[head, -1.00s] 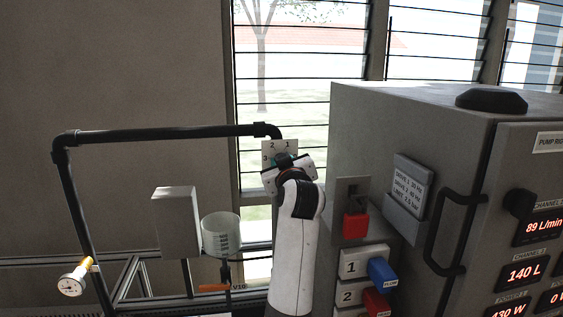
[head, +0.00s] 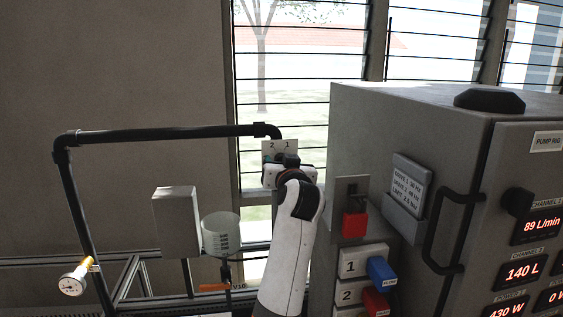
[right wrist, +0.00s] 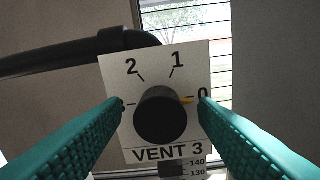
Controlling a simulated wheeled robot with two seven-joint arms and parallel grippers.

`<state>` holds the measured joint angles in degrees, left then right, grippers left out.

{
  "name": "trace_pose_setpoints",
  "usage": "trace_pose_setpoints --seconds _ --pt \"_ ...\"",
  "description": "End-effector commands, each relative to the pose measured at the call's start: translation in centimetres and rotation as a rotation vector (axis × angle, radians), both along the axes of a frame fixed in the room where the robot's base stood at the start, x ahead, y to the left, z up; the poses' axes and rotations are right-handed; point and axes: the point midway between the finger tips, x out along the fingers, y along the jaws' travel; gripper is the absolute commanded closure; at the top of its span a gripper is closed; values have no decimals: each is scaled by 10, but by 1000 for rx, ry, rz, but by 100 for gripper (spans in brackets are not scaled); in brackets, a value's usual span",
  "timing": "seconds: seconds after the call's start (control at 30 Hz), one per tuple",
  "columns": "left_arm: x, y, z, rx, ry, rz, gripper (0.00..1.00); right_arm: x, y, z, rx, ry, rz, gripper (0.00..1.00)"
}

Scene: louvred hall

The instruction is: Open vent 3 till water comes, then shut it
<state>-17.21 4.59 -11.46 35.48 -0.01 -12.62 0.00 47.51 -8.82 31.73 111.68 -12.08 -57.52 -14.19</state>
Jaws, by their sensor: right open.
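The vent 3 dial is a white plate (right wrist: 185,72) marked 0 to 3, with a round black knob (right wrist: 159,116). The knob's yellow pointer (right wrist: 187,100) is at 0. My right gripper (right wrist: 160,102) is open, one teal finger on each side of the knob; I cannot tell whether either finger touches it. In the head view the same plate (head: 287,146) shows under the end of the black pipe, with my right gripper (head: 281,161) in front, hiding its lower part. No water shows at the vent. My left gripper is out of view.
The grey pump cabinet (head: 405,110) with red readouts stands close right of my arm. Red and blue switches (head: 380,270) are on its near side. A graduated clear cup (head: 221,236), a grey box (head: 176,222) and a pressure gauge (head: 72,284) are left.

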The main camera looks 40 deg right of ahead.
Motion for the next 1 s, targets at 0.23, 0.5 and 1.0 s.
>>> trace_pose_setpoints --seconds 0.23,0.5,1.0 --pt "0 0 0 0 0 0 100 -23 13 1 -1 -3 0 46" --pt "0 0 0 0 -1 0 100 -51 28 1 -2 -3 -1 46" --pt "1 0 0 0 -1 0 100 -61 33 3 -2 -3 -1 46"
